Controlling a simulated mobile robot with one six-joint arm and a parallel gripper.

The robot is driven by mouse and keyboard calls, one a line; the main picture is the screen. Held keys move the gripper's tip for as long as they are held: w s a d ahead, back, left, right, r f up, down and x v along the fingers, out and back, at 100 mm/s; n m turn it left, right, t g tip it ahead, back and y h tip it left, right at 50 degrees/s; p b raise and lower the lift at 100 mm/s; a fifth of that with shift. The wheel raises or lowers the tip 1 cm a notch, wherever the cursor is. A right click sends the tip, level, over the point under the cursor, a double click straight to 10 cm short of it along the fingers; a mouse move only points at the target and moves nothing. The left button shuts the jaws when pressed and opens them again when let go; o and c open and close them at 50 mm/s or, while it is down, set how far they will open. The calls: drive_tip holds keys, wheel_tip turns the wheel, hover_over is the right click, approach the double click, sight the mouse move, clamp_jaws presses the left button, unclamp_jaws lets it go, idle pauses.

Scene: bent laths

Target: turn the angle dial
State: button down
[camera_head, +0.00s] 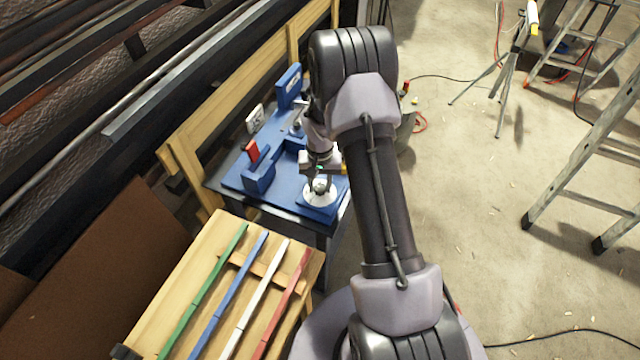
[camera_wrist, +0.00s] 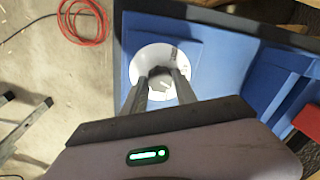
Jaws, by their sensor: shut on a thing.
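The angle dial (camera_head: 321,198) is a round white disc on the near right corner of the blue bench machine (camera_head: 232,182). In the wrist view the white dial (camera_wrist: 148,62) lies on a blue plate, with a grey knob at its centre. My gripper (camera_head: 320,182) is right over the dial. In the wrist view its two dark fingers (camera_wrist: 161,84) reach down onto the knob and are shut on it. The fingers hide part of the knob and of the dial's markings.
A wooden rack (camera_head: 262,268) with green, blue, white and red laths stands in front of the bench. A red block (camera_head: 252,151) sits on the machine. A stepladder (camera_head: 590,150) and tripod (camera_head: 508,80) stand at the right. A red cable (camera_wrist: 84,20) lies on the floor.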

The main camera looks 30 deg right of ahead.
sight(320, 188)
drive_tip(key=c, duration=1)
unclamp_jaws()
drive_tip(key=shift+o, duration=0.2)
drive_tip(key=shift+r, duration=0.1)
wheel_tip(320, 188, up, 17)
drive_tip(key=p, duration=0.5)
drive_tip(key=shift+r, duration=0.15)
